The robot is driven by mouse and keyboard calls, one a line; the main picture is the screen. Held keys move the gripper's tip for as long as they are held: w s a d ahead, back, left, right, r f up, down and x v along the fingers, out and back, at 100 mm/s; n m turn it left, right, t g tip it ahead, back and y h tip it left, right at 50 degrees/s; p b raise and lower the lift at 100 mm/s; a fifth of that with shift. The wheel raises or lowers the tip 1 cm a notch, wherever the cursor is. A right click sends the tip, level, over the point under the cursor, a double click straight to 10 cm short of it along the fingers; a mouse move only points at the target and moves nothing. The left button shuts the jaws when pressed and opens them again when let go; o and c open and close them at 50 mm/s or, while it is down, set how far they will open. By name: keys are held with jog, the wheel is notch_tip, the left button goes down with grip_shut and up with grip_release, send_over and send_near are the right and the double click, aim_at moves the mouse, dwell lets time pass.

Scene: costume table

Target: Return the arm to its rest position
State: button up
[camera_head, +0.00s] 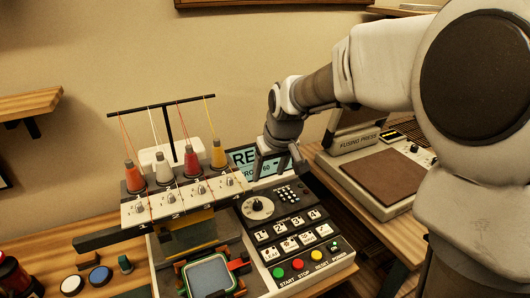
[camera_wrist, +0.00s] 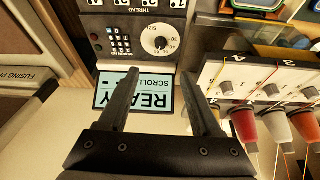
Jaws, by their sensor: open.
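My gripper (camera_head: 270,164) is above the embroidery machine's control panel, in front of its small display (camera_head: 243,160). In the wrist view my gripper (camera_wrist: 163,98) shows two dark fingers spread apart with nothing between them. The display (camera_wrist: 140,92), which reads "READY" in part, lies beyond the fingers. My arm reaches in from the right of the head view, bent down at the wrist. I cannot tell from these views whether the fingertips touch the machine.
The embroidery machine carries several thread cones (camera_head: 191,160) under a thread stand (camera_head: 160,104). A dial (camera_head: 257,207) and buttons are on its panel. A fusing press (camera_head: 384,178) stands at right. Small round objects (camera_head: 72,284) lie at lower left. A wall shelf (camera_head: 28,104) is at left.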

jog(key=s+d+r+m, duration=0.2)
jog(key=s+d+r, duration=0.1)
jog(key=s, duration=0.9)
jog(key=s+d+r+m+t+h, duration=0.1)
jog(key=s+d, duration=0.5)
jog(key=s, duration=0.7)
notch_tip(320, 180, up, 3)
jog(key=shift+s+d+f+m+h+p, duration=0.15)
jog(key=shift+d+m+h+p, duration=0.15)
jog(key=shift+m+p, duration=0.2)
jog(key=shift+a, duration=0.15)
